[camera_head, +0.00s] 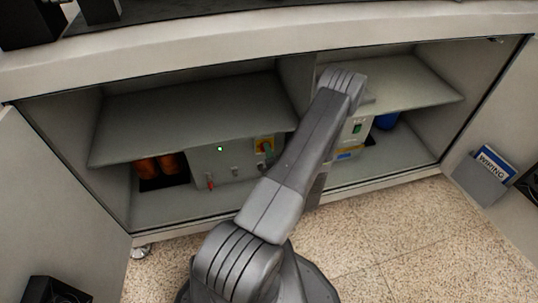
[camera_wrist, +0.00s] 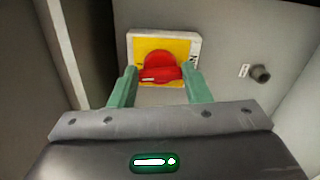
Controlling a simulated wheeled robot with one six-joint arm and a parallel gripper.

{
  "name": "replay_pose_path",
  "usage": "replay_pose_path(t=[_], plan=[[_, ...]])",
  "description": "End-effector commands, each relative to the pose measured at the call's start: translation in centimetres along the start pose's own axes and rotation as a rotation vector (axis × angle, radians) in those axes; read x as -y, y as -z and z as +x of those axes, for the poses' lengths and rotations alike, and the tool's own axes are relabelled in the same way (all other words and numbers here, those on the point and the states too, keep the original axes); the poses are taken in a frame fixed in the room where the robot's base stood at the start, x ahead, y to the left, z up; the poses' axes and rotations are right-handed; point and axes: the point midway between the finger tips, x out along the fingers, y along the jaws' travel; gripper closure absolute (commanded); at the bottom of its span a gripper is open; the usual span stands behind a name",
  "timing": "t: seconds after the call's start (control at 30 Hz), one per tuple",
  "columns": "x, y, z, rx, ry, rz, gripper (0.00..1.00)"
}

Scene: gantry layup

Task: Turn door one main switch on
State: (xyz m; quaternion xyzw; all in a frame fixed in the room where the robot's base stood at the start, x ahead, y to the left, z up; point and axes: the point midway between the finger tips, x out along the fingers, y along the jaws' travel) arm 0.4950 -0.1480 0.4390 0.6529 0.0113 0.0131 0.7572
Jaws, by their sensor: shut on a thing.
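The main switch is a red rotary knob (camera_wrist: 160,64) on a yellow plate with a pale frame (camera_wrist: 163,36). In the wrist view its handle bar lies roughly crosswise, between the two green fingers of my gripper (camera_wrist: 159,73). The fingers are shut on the handle from its left and right sides. In the head view the yellow switch plate (camera_head: 262,143) sits at the upper right of a grey control box (camera_head: 205,163) inside the cabinet, largely covered by a green finger. My arm hides most of the gripper there. The markings around the knob are too small to read.
A green light (camera_head: 220,149) shows on the grey box. A dark round knob (camera_wrist: 261,73) is right of the switch. A shelf (camera_head: 190,115) hangs close above. Orange items (camera_head: 160,168) stand left, a second pale box (camera_head: 352,140) right. Cabinet doors stand open on both sides.

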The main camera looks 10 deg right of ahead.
Motion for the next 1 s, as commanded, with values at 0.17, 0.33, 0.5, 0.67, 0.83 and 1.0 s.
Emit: replay_pose_path(t=[0.17,0.33,0.5,0.67,0.83,1.0], plan=[[0.02,-0.11,0.05,0.002,-0.001,0.086,0.79],[0.04,-0.12,0.06,0.003,-0.002,0.138,0.79],[0.06,-0.12,0.06,0.003,-0.002,0.159,0.79],[0.06,-0.13,0.06,0.003,-0.002,0.163,0.79],[0.07,-0.13,0.06,0.003,-0.002,0.163,0.79],[0.07,-0.11,0.05,0.003,-0.001,0.163,0.35]])
